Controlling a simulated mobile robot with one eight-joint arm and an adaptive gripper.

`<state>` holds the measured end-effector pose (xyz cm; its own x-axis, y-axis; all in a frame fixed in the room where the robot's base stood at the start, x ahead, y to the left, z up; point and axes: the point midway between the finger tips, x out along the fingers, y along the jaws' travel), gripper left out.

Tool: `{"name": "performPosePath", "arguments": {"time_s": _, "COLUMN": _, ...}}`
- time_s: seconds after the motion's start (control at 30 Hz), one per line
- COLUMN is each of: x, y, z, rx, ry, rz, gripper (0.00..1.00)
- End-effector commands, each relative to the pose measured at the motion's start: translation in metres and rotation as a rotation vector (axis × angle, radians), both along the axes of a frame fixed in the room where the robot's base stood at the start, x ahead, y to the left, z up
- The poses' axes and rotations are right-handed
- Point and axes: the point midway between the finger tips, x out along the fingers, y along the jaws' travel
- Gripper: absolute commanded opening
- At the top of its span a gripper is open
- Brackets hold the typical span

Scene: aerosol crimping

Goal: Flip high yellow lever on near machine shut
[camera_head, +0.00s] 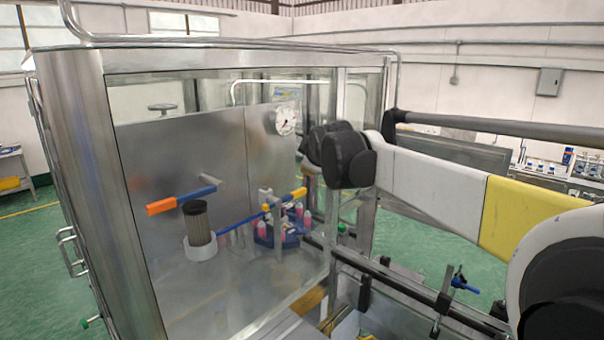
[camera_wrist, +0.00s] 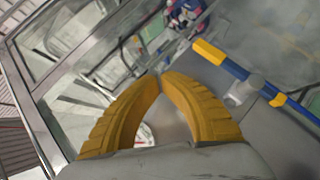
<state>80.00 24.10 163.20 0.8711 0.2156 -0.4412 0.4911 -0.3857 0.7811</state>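In the head view a blue lever with a yellow end (camera_head: 298,194) slants up to the right inside the glass-sided machine (camera_head: 88,150). A blue lever with an orange end (camera_head: 168,205) sits further left. In the wrist view a yellow lever end (camera_wrist: 207,52) on a blue bar lies above and right of my gripper (camera_wrist: 161,76), apart from it. A grey stub (camera_wrist: 243,89) and a second yellow piece (camera_wrist: 277,100) show along that bar. My gripper's yellow fingers meet at the tips with nothing seen between them. In the head view my dark wrist hides most of the gripper.
A round gauge (camera_head: 287,118) is on the machine's back panel. A dark-topped cylinder (camera_head: 198,224) in a white ring and a blue holder with pink bottles (camera_head: 284,228) stand inside. Metal frame posts and glass panes surround this space. A rail (camera_head: 415,292) runs at lower right.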

Motion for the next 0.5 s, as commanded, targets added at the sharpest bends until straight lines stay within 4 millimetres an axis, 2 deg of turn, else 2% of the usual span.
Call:
{"name": "performPosePath", "arguments": {"time_s": 0.2, "x": -0.018, "y": -0.023, "z": 0.027, "rx": 0.0, "ry": -0.001, "rz": -0.001, "gripper": 0.0}}
{"name": "performPosePath", "arguments": {"time_s": 0.5, "x": -0.024, "y": -0.031, "z": 0.039, "rx": 0.0, "ry": 0.0, "rz": 0.0, "gripper": 0.0}}
